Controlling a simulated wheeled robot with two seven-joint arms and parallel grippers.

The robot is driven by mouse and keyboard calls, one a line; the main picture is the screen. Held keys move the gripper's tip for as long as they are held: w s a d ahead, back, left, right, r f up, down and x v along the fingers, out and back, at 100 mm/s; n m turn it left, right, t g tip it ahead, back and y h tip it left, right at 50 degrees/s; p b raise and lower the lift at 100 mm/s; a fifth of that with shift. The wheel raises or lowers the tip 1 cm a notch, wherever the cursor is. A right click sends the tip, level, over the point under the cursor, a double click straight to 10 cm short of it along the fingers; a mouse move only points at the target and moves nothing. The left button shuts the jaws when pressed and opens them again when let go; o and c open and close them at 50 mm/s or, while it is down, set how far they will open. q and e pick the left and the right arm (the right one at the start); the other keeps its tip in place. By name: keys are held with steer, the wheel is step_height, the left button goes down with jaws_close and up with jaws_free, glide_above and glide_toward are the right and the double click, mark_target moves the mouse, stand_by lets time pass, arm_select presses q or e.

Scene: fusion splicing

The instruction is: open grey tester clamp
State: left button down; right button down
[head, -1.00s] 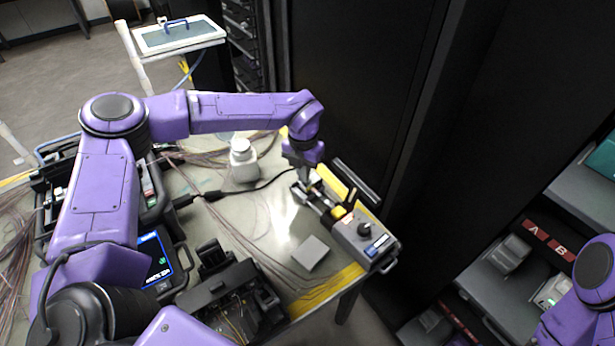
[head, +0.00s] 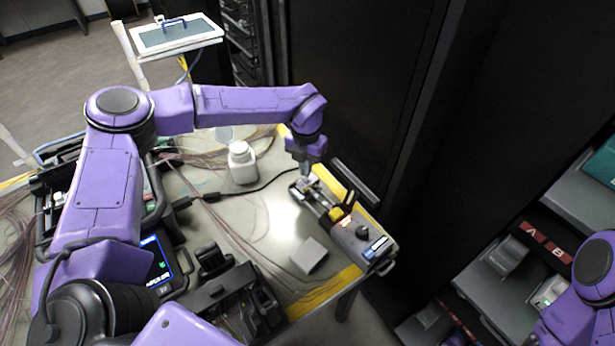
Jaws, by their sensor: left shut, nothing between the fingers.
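The grey tester (head: 362,236) sits at the right edge of the table, with a dark knob and a small blue-and-white label on its near end. Its clamp (head: 337,213) has a yellow block and a dark piece that stands up at an angle beside it. My left gripper (head: 308,184) points down over the tester's far end, just beyond the clamp. Its fingers are shut and hold nothing. Whether they touch the tester is too small to tell. My right arm shows only at the lower right edge, and its gripper is out of view.
A white bottle (head: 242,163) stands left of my left gripper. A black splicing device (head: 230,300) and a device with a screen (head: 158,262) are nearer. Thin fibres cross the table (head: 265,215). A dark cabinet (head: 350,90) stands close behind.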

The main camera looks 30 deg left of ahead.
mark_target(314, 175)
arm_select(q)
steer(key=shift+r, duration=0.1)
step_height(314, 175, up, 8)
steer(key=w+d+p, duration=0.1)
steer(key=w+p, duration=0.1)
steer(key=p, duration=0.3)
steer(key=shift+w+d, duration=0.15)
steer(key=shift+w, duration=0.25)
stand_by(0.8)
